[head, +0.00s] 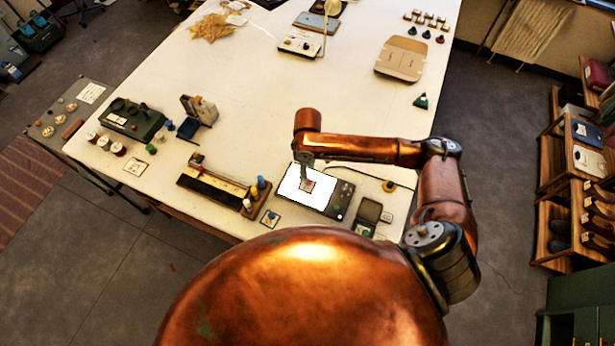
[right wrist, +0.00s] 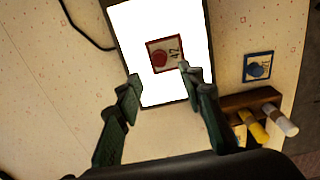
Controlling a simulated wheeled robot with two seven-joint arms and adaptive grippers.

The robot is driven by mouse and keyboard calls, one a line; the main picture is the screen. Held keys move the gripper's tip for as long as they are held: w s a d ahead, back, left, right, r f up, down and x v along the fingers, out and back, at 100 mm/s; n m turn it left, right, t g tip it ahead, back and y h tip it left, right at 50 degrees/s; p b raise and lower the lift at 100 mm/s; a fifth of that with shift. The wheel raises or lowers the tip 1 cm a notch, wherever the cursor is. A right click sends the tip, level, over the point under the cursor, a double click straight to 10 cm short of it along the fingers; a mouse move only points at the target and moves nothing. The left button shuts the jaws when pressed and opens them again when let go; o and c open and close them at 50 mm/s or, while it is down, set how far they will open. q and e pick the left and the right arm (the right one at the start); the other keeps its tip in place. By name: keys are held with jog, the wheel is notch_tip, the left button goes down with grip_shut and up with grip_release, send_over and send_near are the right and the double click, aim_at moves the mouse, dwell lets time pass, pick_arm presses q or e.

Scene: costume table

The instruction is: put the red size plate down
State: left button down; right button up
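The red-edged size plate (right wrist: 165,54) has a red round mark and the number 42. It lies flat on the bright white panel (right wrist: 128,45) of a dark box; in the head view the plate (head: 309,187) shows small on the panel (head: 294,196). My right gripper (right wrist: 160,76) is open, its fingers apart by more than the plate's width. The right fingertip overlaps the plate's lower corner in the right wrist view; I cannot tell whether it touches. In the head view the right gripper (head: 306,177) points down over the plate. My left gripper is not in view.
A blue-edged plate (right wrist: 258,66) lies beside the box on the table (head: 240,105). A wooden rack (head: 214,188) with coloured pegs stands to the left. A small dark case (head: 370,212) stands to the right. The table's middle is clear.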

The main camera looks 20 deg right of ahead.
notch_tip(320, 180, up, 5)
jog(key=shift+r, duration=0.15)
